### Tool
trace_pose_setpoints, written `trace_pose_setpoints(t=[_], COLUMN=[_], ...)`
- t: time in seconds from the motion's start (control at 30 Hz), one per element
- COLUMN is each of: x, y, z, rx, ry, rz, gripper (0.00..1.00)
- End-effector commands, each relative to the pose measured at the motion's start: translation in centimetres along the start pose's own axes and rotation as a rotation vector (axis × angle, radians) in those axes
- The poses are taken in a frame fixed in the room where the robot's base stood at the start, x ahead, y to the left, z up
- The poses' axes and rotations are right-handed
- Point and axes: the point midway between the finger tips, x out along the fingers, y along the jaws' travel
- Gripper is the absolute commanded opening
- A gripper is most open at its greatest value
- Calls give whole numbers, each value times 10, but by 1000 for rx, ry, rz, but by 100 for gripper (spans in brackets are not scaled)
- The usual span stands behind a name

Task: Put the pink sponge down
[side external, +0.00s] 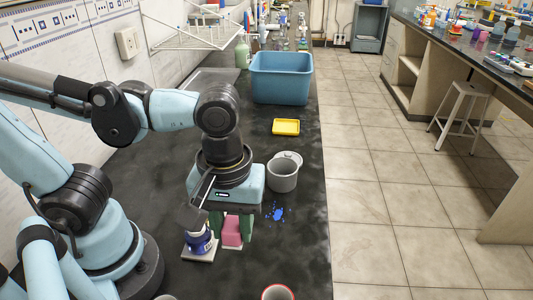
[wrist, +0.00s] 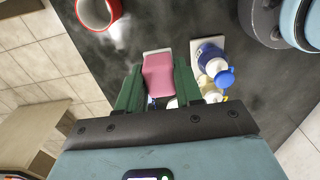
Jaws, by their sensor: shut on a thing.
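The pink sponge (side external: 232,232) is between the green fingers of my gripper (side external: 231,232). In the wrist view the sponge (wrist: 158,76) sits between the two green fingers of my gripper (wrist: 158,92), with a pale edge at its far end. My gripper is shut on it and points down, low at the bench (side external: 285,240). I cannot tell whether the sponge touches the bench top.
Right beside the sponge stand a blue-labelled bottle (wrist: 211,58) and other bottles on a white tile (side external: 199,252).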

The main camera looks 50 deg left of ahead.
Motion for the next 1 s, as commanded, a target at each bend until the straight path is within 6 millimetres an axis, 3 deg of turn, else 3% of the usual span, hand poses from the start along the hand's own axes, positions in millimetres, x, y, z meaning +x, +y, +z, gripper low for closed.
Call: trace_pose_setpoints(t=[0.6, 0.8, 1.0], x=[58, 68, 75], y=[-9, -11, -11], z=[-95, -112, -114], rx=[-7, -3, 0], ry=[0, 0, 0], rz=[0, 0, 0], gripper=[0, 0, 0])
